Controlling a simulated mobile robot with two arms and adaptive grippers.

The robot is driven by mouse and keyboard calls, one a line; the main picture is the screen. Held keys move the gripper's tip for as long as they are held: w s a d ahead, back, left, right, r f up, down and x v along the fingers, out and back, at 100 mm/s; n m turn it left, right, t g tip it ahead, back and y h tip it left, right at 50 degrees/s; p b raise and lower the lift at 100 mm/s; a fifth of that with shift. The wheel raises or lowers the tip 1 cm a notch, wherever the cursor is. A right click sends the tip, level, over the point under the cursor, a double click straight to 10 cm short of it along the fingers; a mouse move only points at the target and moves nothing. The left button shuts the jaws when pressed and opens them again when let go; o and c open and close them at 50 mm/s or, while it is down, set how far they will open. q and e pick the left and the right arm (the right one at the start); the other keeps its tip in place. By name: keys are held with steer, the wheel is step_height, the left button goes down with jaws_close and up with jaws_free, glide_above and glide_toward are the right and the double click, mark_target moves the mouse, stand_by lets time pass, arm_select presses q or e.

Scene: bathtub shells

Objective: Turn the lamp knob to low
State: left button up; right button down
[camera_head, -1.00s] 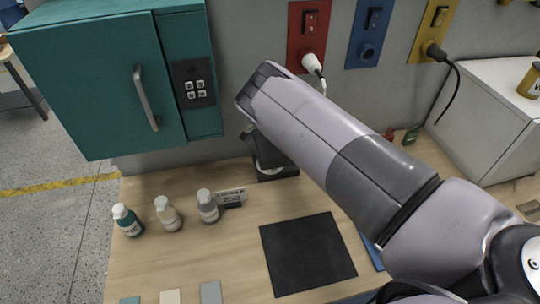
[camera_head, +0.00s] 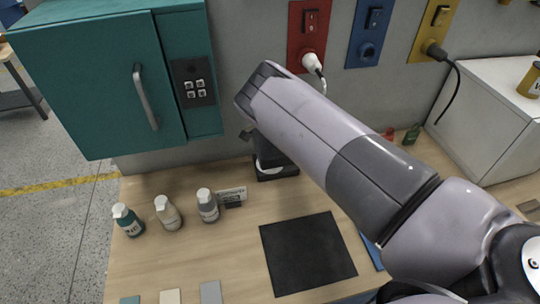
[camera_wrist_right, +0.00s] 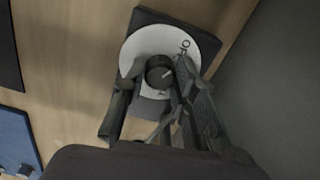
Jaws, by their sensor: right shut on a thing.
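The lamp base (camera_head: 289,172) is a dark block on the bench below the wall sockets, mostly hidden behind my right arm. In the right wrist view the base (camera_wrist_right: 205,38) carries a white round dial (camera_wrist_right: 138,48) with partly visible lettering that starts "OF" at its right edge. A dark round knob (camera_wrist_right: 158,71) with a light pointer mark sits at the dial's middle. My right gripper (camera_wrist_right: 160,78) has a finger on each side of the knob and is shut on it. Other dial markings are hidden. My left gripper is not in view.
A teal cabinet (camera_head: 85,85) hangs at the left. Several small bottles (camera_head: 168,213) and a small sign (camera_head: 231,195) stand left of the lamp. A black mat (camera_head: 307,254) lies in front. A white box (camera_head: 485,115) stands at the right.

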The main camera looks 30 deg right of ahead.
steer(key=m+b, duration=0.1)
steer(key=m, duration=0.5)
steer(key=m+b, duration=0.1)
steer(key=m, duration=0.4)
steer(key=shift+b, duration=0.35)
steer(key=shift+m, duration=0.4)
steer(key=shift+w, duration=0.1)
steer(key=c, duration=1.3)
jaws_free()
